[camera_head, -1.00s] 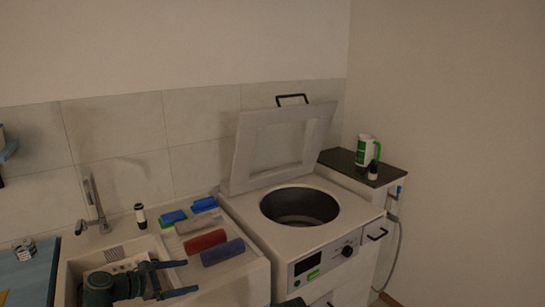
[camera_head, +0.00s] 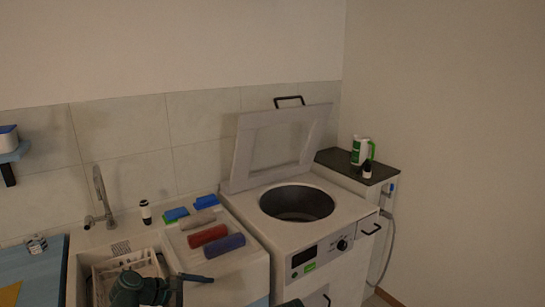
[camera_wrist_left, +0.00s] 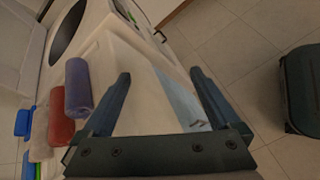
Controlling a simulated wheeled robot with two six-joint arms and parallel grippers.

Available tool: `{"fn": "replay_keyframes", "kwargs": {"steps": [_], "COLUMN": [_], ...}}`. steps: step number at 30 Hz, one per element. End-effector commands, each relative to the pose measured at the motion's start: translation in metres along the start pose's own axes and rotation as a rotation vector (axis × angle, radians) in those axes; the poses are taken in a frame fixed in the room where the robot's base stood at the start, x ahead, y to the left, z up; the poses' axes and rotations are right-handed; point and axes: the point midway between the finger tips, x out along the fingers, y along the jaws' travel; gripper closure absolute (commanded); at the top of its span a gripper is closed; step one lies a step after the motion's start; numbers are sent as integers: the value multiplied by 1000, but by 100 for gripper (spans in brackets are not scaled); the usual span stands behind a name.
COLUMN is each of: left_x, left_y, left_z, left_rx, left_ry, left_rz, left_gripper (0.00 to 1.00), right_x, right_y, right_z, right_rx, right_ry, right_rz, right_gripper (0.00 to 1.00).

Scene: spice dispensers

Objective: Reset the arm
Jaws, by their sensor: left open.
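My left arm comes in at the bottom left of the head view, in front of the sink. Its gripper (camera_head: 185,287) is partly cut off by the bottom edge there. In the left wrist view my left gripper (camera_wrist_left: 160,85) is open, its two fingers wide apart with nothing between them. Beyond the fingers lie a white cabinet front and the floor. My right gripper does not show clearly in either view.
The sink (camera_head: 75,272) lies left of the counter with rolled red (camera_head: 207,236) and purple (camera_head: 224,245) towels. The open-lidded washer (camera_head: 268,225) stands right of it. A green-white jug (camera_head: 361,151) and a small bottle (camera_head: 367,169) stand on the dark-topped cabinet (camera_head: 345,163).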

Motion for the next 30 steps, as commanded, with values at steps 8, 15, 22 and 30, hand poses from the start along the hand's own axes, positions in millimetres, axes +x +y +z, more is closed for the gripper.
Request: {"fn": "replay_keyframes", "kwargs": {"steps": [8,15,22,30], "left_x": [43,58,44,36], "left_y": [-63,-143,-178,-185], "left_z": [40,78,95,100], "left_rx": [418,1059,1519,1685], "left_ry": [94,140,120,104], "left_rz": [-296,-755,-1113,-1257], "left_gripper": [4,4,4,4], "right_x": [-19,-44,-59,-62], "right_y": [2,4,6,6], "right_z": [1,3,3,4], "right_rx": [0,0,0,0], "right_ry": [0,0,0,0], "right_rz": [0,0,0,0], "right_gripper": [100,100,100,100]}}
